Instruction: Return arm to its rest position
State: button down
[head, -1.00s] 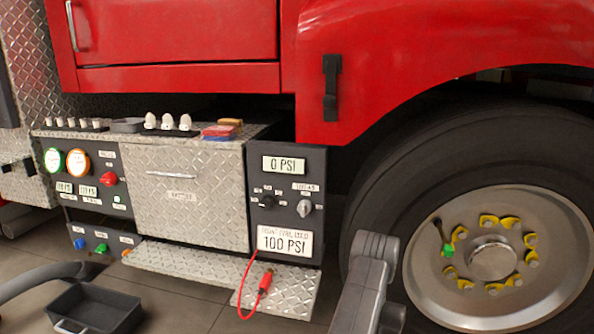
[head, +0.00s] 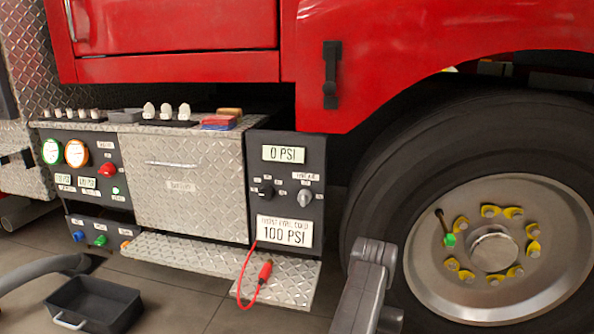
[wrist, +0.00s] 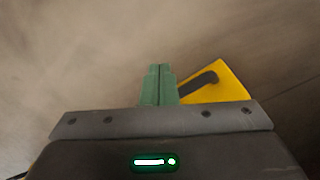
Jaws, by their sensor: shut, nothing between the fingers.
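My gripper (wrist: 160,85) shows in the wrist view with its two green fingers together and nothing between them. Behind and to the right of the fingers is a yellow thing with a dark handle-like bar (wrist: 222,82), over a blurred brownish floor. In the head view a grey link of my arm stands at the bottom, right of the middle, in front of the tyre's left edge. The gripper itself is outside the head view.
The pump panel (head: 285,195) reads 0 PSI, above a 100 PSI label. A red hose (head: 243,280) hangs over the step (head: 180,257). The wheel (head: 490,250) is close on the right. A black tray (head: 95,303) and grey hose (head: 40,273) lie at left.

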notch_tip(320, 180, up, 7)
jog(key=p, duration=0.3)
jog(key=w+d+f+b, duration=0.1)
jog(key=w+f+b, duration=0.2)
jog(key=f+b, duration=0.6)
jog(key=shift+s+a+f+p, duration=0.3)
jog(key=shift+s+p, duration=0.2)
jog(key=shift+s, duration=0.3)
jog(key=shift+s+a+f+p, duration=0.25)
jog(key=shift+s+p, duration=0.25)
jog(key=shift+s, duration=0.35)
jog(key=shift+s+a+f+p, duration=0.3)
jog(key=shift+s+p, duration=0.2)
jog(key=shift+s, duration=0.3)
